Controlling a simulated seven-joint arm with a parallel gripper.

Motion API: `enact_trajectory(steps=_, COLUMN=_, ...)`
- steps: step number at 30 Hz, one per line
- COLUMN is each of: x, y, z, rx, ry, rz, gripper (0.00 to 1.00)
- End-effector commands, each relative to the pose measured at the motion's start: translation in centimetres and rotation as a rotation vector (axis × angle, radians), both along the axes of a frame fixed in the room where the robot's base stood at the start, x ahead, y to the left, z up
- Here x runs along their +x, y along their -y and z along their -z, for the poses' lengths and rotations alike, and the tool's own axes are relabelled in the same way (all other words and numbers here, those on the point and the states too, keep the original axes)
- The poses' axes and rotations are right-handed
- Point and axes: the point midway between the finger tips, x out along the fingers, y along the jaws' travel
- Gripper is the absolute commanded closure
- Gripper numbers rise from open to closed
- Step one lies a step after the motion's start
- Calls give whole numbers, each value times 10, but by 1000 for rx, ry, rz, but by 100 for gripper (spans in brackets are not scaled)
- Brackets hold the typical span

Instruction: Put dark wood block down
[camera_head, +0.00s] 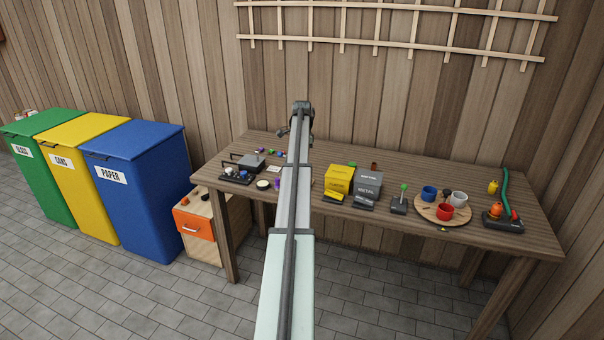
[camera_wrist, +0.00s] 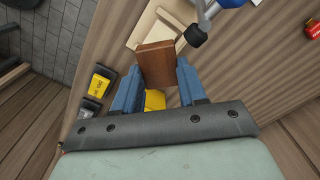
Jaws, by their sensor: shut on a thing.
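The dark wood block (camera_wrist: 156,62) is a reddish-brown block in the wrist view. My gripper (camera_wrist: 158,76) is shut on it, with one blue finger on each side. The block shows above a pale wooden board (camera_wrist: 142,28) and the workbench; I cannot tell whether it touches the board. In the head view my arm hides the block and the gripper's fingers.
In the head view, a yellow box (camera_head: 338,178) and a grey metal box (camera_head: 368,184) stand mid-bench. A round board (camera_head: 425,213) with cups is at right. In the wrist view, a black-ended thing (camera_wrist: 195,36) is close right of the block. Bare bench shows beside the fingers.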

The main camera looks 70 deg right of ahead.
Motion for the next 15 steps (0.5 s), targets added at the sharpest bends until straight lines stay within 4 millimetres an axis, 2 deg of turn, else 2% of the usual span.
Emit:
enact_trajectory(steps=3, x=0, y=0, z=18, rx=1, ry=-1, rz=0, gripper=87)
enact_trajectory(steps=11, x=0, y=0, z=30, rx=0, ry=0, rz=-1, gripper=87)
enact_trajectory(steps=15, x=0, y=0, z=45, rx=1, ry=-1, rz=-1, gripper=87)
